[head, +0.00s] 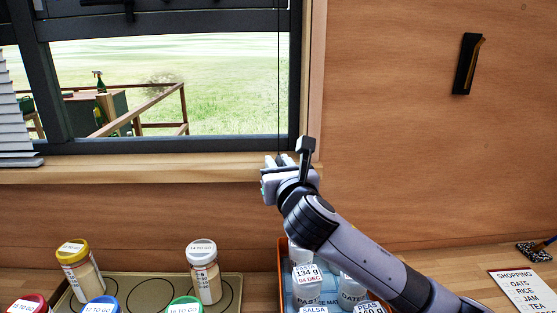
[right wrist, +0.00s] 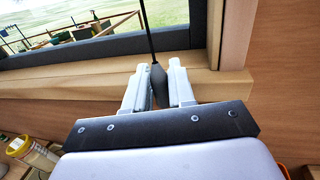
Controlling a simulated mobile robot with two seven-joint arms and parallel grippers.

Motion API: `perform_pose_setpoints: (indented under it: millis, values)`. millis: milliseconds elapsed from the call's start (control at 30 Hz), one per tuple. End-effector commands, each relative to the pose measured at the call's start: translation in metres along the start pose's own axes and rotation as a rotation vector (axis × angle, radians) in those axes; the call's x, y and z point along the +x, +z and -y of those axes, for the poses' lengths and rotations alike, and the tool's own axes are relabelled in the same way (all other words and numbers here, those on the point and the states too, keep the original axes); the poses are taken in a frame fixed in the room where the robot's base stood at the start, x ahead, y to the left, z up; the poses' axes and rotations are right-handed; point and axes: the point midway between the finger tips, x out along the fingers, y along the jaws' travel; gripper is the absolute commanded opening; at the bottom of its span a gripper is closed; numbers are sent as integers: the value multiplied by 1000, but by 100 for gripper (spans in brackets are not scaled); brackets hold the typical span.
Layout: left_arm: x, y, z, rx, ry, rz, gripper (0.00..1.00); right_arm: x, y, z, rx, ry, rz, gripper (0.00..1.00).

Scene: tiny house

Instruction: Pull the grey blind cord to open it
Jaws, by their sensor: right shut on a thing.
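A thin dark cord (head: 279,80) hangs down in front of the window near its right side in the head view. In the right wrist view the cord (right wrist: 147,40) runs down to a dark grey teardrop-shaped pull (right wrist: 157,82) between the fingers. My right gripper (head: 277,162) is shut on this pull, just in front of the window sill. The same gripper shows in the right wrist view (right wrist: 159,80). A pale slatted blind (head: 18,120) shows at the left edge of the head view, hanging down to the sill. My left gripper is out of view.
Below the sill stand lidded jars, one yellow-lidded (head: 80,270) and one white-lidded (head: 203,272), on a tray with circles (head: 150,285). An orange-edged crate (head: 283,262) with labelled containers sits under my right arm. A black holder (head: 467,63) is on the right wall.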

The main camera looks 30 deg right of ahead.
Motion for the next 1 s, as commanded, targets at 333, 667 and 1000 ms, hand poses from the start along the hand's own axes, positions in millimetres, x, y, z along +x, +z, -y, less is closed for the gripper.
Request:
perform_pose_setpoints:
  millis: [333,667,1000]
  values:
    - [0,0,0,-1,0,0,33,0,3,0,0,1,7,42]
    - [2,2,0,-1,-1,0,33,-22,1,0,-2,3,8,42]
    - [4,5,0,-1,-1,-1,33,-65,2,0,-1,3,9,42]
